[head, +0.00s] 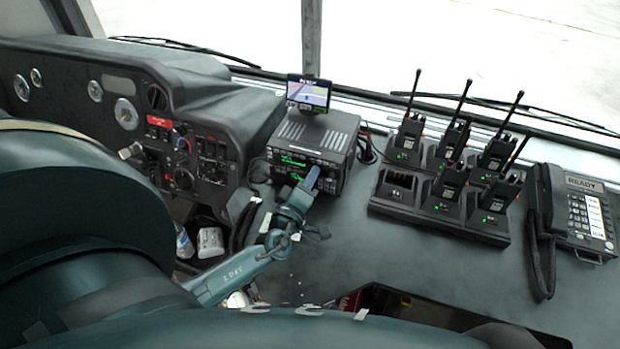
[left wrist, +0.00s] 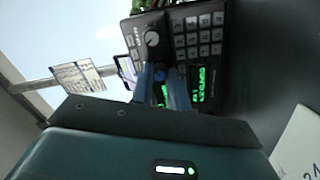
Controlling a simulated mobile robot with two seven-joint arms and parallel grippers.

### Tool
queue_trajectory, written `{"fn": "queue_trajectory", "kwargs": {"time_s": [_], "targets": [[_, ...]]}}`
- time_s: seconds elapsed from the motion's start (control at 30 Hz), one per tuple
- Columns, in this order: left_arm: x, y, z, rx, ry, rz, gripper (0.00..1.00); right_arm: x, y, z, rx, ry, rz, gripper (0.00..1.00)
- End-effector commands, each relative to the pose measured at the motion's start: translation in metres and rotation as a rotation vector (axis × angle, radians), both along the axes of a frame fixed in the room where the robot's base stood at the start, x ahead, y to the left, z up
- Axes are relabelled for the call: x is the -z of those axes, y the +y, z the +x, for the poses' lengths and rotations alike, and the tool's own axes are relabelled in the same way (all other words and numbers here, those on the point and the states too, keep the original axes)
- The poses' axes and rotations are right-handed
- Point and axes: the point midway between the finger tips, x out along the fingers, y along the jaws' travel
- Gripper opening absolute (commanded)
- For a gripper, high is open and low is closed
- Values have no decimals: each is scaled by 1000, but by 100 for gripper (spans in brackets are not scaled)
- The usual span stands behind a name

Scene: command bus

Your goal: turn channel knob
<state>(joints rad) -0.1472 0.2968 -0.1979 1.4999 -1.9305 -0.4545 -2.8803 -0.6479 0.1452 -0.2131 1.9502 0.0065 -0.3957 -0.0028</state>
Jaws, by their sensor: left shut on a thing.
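The radio (head: 318,135) is a black box with green lit displays on the dash, below a small screen. My left gripper (head: 311,178) reaches its front panel and hides part of it. In the left wrist view, the radio's front (left wrist: 220,65) has a keypad, green text and a round knob (left wrist: 152,38) above the fingers, which is free. The fingers of my left gripper (left wrist: 162,84) are shut on a small dark knob, mostly hidden between the tips. I take it for the channel knob, though its label cannot be read. My right gripper is not in view.
A charger rack (head: 440,210) with several handheld radios stands right of the radio. A desk phone (head: 585,215) is at the far right. The instrument panel (head: 180,150) is at the left. The dash top between radio and rack is mostly clear.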

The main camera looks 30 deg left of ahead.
Motion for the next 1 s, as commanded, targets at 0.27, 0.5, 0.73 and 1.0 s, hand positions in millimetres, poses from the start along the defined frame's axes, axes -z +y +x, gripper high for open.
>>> {"fn": "queue_trajectory", "kwargs": {"time_s": [0.27,0.5,0.73,1.0], "targets": [[1,0,-1,-1,33,124,0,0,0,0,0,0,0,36],[1,0,-1,0,43,166,0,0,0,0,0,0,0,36],[1,0,-1,1,44,171,0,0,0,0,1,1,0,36],[1,0,-1,1,44,170,25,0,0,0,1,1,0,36]]}}
